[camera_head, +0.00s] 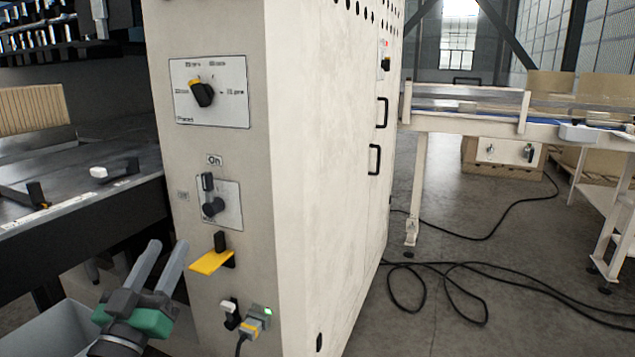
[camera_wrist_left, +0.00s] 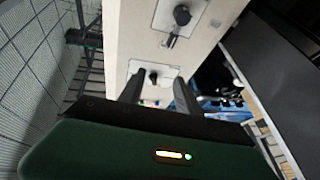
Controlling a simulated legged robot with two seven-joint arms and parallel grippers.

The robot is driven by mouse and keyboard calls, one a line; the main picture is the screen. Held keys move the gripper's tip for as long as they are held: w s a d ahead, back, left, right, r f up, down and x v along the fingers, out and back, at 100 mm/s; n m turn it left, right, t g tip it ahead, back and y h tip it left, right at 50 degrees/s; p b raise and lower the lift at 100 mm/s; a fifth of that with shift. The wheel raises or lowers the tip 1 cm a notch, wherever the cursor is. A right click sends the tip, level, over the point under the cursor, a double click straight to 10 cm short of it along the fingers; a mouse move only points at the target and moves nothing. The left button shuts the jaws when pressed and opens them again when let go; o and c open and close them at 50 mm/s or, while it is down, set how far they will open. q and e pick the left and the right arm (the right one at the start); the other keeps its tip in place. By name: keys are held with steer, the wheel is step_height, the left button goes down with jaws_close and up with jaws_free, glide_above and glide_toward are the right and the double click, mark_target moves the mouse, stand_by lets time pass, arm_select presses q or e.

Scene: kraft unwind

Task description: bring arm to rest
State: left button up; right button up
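My left gripper (camera_head: 167,251) is in the lower left of the head view, in front of the lower left edge of a cream control cabinet (camera_head: 330,180). Its two grey fingers stand apart with nothing visible between them. In the left wrist view my left gripper (camera_wrist_left: 158,88) also shows two dark, separated fingers, pointing toward the cabinet (camera_wrist_left: 140,50). The cabinet has a rotary knob (camera_head: 202,93) on an upper plate and a lever switch (camera_head: 210,197) below an "On" label. My right gripper is not in view.
A yellow bracket (camera_head: 211,262) and a plugged connector (camera_head: 252,325) stick out of the cabinet's front, right of the gripper. A dark machine table (camera_head: 80,205) lies left, with a pale bin (camera_head: 55,330) below. Cables (camera_head: 470,290) lie on the right floor, near a conveyor (camera_head: 480,125).

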arm_select(q)
step_height(320, 180, down, 25)
steer(key=s+n+g+y, duration=0.1)
steer(key=s+g+y, duration=0.15)
steer(key=g, duration=0.75)
steer(key=s+d+f+m+g, duration=0.1)
steer(key=s+d+f+g, duration=0.2)
steer(key=s+f+g, duration=0.35)
steer(key=s+d+f+g, duration=0.3)
steer(key=s+f, duration=0.6)
steer(key=s, duration=0.1)
step_height(320, 180, up, 34)
steer(key=p, duration=3.3)
steer(key=shift+s+a+f, duration=0.15)
steer(key=shift+s+f, duration=0.1)
steer(key=shift+s, duration=0.05)
steer(key=shift+g, duration=0.25)
